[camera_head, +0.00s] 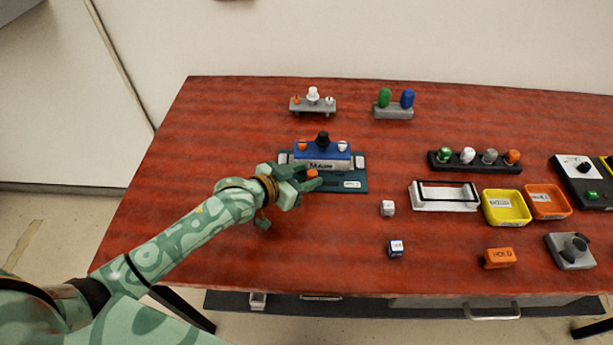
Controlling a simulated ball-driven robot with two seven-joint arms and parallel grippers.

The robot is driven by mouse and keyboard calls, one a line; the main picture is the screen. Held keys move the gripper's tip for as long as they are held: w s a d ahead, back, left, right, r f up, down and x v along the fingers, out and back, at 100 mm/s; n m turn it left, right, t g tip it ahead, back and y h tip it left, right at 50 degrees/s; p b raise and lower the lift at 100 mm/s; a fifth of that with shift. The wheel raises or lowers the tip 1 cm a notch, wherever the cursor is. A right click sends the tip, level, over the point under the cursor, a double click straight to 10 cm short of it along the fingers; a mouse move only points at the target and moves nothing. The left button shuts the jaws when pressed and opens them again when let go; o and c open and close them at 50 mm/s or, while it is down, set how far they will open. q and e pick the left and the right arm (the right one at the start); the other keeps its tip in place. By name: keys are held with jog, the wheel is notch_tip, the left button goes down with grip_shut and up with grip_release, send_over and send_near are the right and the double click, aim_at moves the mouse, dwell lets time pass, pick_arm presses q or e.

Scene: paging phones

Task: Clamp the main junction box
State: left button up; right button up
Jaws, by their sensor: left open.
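The main junction box (338,155) is blue on top with a pale front that bears a dark label. A black knob stands on its middle, with an orange and a pale knob to its sides. It sits on a dark teal base plate (359,184) with small pale blocks at its left and right ends. My left gripper (308,178) is open at the plate's front left edge, just in front of the box. A small orange piece (312,173) shows by its fingertips; I cannot tell whether they touch it. The gripper hides the plate's front left corner. My right gripper is out of view.
Behind stand two grey stands, one with a white knob (313,95), one with green and blue pegs (394,98). To the right are a knob rack (474,167), a white frame (445,205), yellow (505,220) and orange (548,213) trays.

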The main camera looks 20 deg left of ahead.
pick_arm(q)
jog(key=shift+w+d+f, duration=0.15)
jog(key=shift+w+d, duration=0.05)
jog(key=shift+w, duration=0.15)
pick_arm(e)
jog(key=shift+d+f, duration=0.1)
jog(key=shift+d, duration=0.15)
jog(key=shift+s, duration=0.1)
